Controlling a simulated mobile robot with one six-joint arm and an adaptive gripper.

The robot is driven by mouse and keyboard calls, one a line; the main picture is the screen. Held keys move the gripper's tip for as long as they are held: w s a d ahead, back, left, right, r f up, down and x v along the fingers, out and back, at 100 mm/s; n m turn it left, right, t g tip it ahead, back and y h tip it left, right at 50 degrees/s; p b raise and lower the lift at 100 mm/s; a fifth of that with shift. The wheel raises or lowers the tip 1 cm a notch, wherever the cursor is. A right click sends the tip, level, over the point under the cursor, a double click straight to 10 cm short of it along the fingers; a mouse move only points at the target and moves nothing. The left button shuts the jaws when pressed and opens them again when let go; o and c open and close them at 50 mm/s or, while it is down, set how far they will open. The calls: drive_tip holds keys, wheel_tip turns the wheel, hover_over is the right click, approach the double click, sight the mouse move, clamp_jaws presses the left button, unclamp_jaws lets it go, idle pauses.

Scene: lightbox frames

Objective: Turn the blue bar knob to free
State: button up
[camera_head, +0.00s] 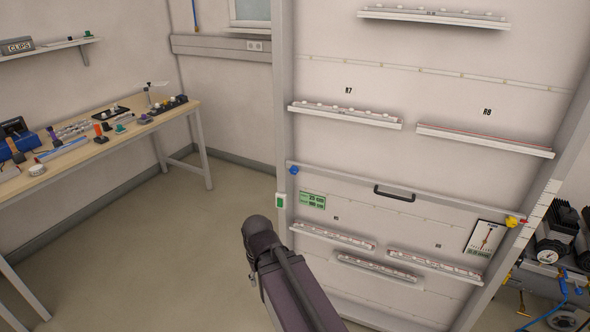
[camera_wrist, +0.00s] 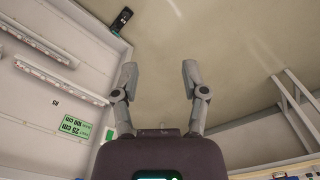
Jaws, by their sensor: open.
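The blue knob (camera_head: 294,170) sits at the left end of the grey rail across the white panel in the head view. It is small there, and which way its bar points cannot be told. The blue knob does not show in the wrist view. My gripper (camera_wrist: 158,82) is open and empty in the wrist view, its two fingers spread over bare floor. In the head view my arm is in front of the panel's lower left, below the knob and apart from it; the fingers are hidden there.
A yellow knob (camera_head: 512,221) is at the rail's right end, near a gauge card (camera_head: 485,238). A black handle (camera_head: 394,193) is mid-rail. Narrow ledges (camera_head: 345,115) jut from the panel. A cluttered workbench (camera_head: 150,122) stands left. Floor between is clear.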

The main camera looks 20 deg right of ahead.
drive_tip(key=shift+o, duration=0.2)
drive_tip(key=shift+d, duration=0.15)
drive_tip(key=o, duration=0.3)
drive_tip(key=shift+o, duration=0.3)
drive_tip(key=shift+w+d, duration=0.1)
drive_tip(key=shift+w, duration=0.05)
drive_tip(key=m+t+h+b, duration=0.7)
drive_tip(key=t+h+b, duration=0.5)
drive_tip(key=h+b, duration=0.25)
approach(293, 171)
drive_tip(key=shift+s+a+r+y, duration=0.25)
drive_tip(key=shift+s+a, duration=0.35)
drive_tip(key=shift+s+a+r+y, duration=0.2)
drive_tip(key=shift+s+a, duration=0.35)
drive_tip(key=x, duration=1.3)
drive_tip(key=shift+w+d+f, duration=0.1)
drive_tip(key=shift+w+d, duration=0.15)
